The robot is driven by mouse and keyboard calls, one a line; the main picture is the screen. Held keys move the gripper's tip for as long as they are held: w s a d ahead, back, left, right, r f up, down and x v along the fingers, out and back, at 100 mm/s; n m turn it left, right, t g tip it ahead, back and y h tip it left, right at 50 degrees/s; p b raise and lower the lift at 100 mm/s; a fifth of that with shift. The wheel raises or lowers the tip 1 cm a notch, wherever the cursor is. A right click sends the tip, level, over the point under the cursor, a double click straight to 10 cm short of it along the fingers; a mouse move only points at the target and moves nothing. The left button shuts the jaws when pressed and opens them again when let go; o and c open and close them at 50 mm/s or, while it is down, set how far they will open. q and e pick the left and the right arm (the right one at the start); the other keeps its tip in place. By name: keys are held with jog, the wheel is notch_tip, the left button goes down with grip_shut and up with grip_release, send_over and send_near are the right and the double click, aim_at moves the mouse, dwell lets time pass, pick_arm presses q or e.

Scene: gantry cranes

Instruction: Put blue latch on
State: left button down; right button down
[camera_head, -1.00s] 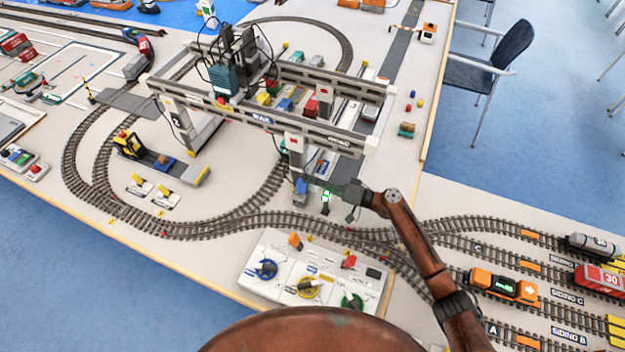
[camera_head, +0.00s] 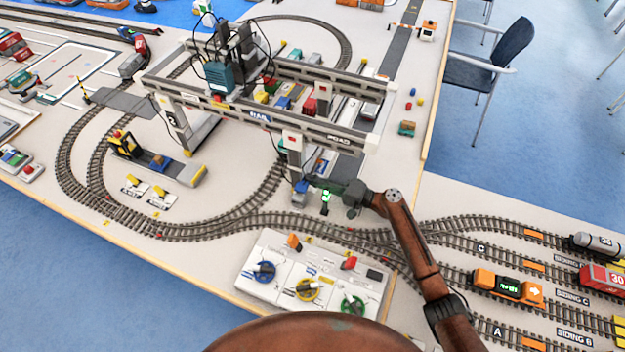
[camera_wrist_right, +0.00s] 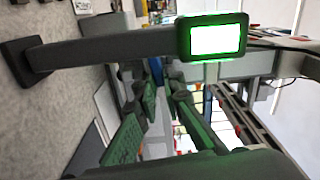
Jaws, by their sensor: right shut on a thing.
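The small blue latch (camera_head: 301,186) shows at the foot of the gantry crane's near right leg (camera_head: 292,158), on a grey block. My right gripper (camera_head: 312,184) reaches in from the right at that spot, with its fingertips shut on the blue latch. In the right wrist view the green-padded fingers (camera_wrist_right: 162,92) converge on a narrow strip of blue (camera_wrist_right: 156,70), mostly hidden between and behind them. I cannot tell how the latch sits against the block. My left gripper is in neither view.
A signal post with a green-lit face (camera_head: 327,195) stands close below my right gripper; its lit face (camera_wrist_right: 215,38) is near in the wrist view. Curved track (camera_head: 230,222) and a control panel (camera_head: 312,275) with coloured knobs lie in front. The gantry beams (camera_head: 260,115) rise behind.

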jog(key=shift+w+f+m, duration=0.15)
jog(key=shift+f+m, duration=0.35)
jog(key=shift+m, duration=0.4)
jog(key=shift+d, duration=0.1)
jog(key=c, duration=2)
grip_release()
jog(key=shift+c, duration=0.2)
